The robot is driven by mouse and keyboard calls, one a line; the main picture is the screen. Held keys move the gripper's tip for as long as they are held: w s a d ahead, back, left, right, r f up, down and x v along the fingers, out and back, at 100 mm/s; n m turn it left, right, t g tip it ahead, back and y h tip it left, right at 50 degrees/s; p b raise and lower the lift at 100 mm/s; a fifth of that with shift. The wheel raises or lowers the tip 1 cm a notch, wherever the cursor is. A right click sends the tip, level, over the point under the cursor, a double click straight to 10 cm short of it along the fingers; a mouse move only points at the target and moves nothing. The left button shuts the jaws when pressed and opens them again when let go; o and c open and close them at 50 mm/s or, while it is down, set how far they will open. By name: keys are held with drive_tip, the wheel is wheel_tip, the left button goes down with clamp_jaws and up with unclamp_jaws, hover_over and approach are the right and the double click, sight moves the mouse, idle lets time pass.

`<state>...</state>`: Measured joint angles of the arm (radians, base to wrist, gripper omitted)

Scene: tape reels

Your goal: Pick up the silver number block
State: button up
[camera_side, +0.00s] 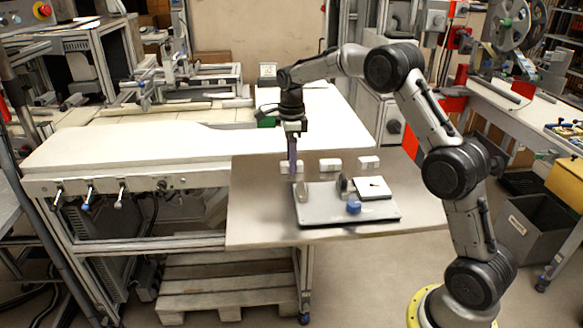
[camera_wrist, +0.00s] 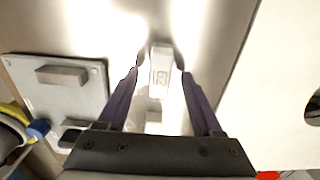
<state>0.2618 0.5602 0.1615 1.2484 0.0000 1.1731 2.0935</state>
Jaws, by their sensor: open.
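A pale silver-white block (camera_wrist: 160,72) with dark number-like marks lies on the bright table in the wrist view. My gripper (camera_wrist: 159,62) has purple fingers and is open, with one fingertip on each side of this block. I cannot tell how high the fingertips are above the table. In the side view, my gripper (camera_side: 293,168) points down at the leftmost of three small whitish blocks, overlapping that block (camera_side: 285,167). The other two are a middle block (camera_side: 330,165) and a right block (camera_side: 369,162). Their marks are too small to read there.
A grey plate (camera_side: 340,214) lies in front of the blocks. A grey bar (camera_wrist: 62,75) shows on the plate in the wrist view. The table's front right is clear.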

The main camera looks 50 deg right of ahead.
drive_tip(key=shift+f, duration=0.25)
clamp_jaws()
drive_tip(key=shift+r, duration=0.1)
idle(0.3)
